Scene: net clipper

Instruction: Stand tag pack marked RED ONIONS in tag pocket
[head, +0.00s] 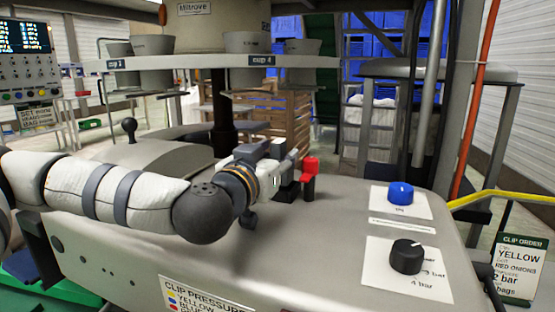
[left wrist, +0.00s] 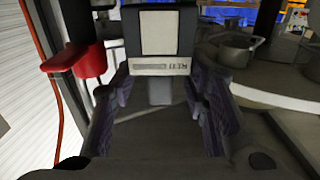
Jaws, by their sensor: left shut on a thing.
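My left gripper (head: 283,174) reaches in from the left over the grey machine top, beside a red-capped post. In the left wrist view its two dark padded fingers (left wrist: 158,105) are shut on a dark pack (left wrist: 188,38) with a pale panel and a white label strip. The strip's small lettering is not clear enough to read, so I cannot confirm RED ONIONS. In the head view the pack is mostly hidden by the gripper. I cannot make out the tag pocket in either view. My right gripper is not in view.
The red-capped post (head: 310,168) stands just right of the gripper. A blue knob (head: 401,193) and a black knob (head: 407,257) sit on the machine's right side. A clip order board (head: 519,267) stands at right. A shelf with several grey cups (head: 153,58) is behind.

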